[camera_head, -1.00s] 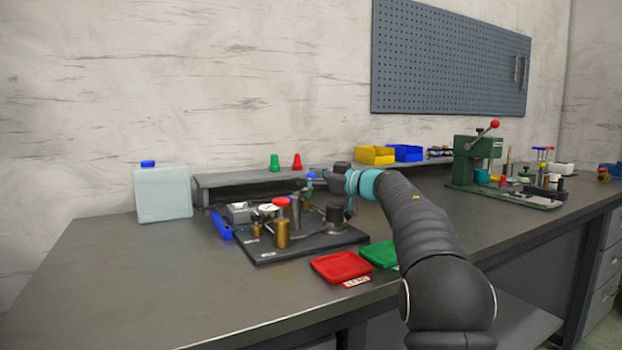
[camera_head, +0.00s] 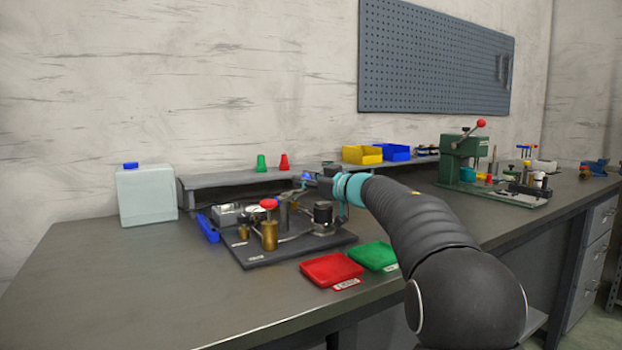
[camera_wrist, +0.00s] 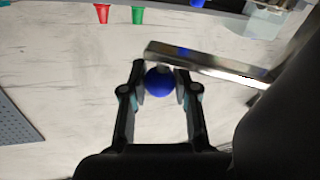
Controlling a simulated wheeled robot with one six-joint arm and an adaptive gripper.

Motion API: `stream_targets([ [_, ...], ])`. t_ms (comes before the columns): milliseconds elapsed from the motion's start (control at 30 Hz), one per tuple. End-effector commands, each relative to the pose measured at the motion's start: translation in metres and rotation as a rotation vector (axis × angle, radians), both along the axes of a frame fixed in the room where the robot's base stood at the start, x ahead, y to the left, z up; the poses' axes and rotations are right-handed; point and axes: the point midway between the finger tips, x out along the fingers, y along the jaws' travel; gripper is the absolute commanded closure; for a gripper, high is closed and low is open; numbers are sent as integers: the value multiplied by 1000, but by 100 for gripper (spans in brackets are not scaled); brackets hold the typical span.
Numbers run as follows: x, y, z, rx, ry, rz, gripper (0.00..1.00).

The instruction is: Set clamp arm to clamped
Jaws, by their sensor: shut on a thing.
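A dark fixture plate (camera_head: 262,257) on the bench carries brass and dark cylinders, a red knob (camera_head: 268,203) and a metal post. A small blue ball knob (camera_head: 306,176) sits above the plate's back part, at the tip of my gripper (camera_head: 311,180). In the wrist view the blue knob (camera_wrist: 159,83) lies between the two fingers of my gripper (camera_wrist: 160,88), which are shut on it. A flat metal bar (camera_wrist: 205,65) runs close past the knob to the right. I cannot tell clearly how the knob joins the clamp arm, as my gripper partly hides it.
A red tray (camera_head: 332,270) and a green tray (camera_head: 373,256) lie in front of the plate. A white jug (camera_head: 147,197) stands left. A raised shelf (camera_head: 225,182) with red and green cones runs behind. A green press (camera_head: 462,160) stands right. The bench's left part is clear.

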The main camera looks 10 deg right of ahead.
Motion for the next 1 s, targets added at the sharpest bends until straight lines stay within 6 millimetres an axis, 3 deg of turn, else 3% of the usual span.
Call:
stream_targets([
  [400,-2,-3,1,0,-1,-28,100],
  [433,-2,-3,1,0,-1,-28,64],
  [500,-2,-3,1,0,-1,-28,46],
  [833,-3,-4,0,0,1,-28,45],
  [1000,-15,-14,1,-1,0,-31,45],
])
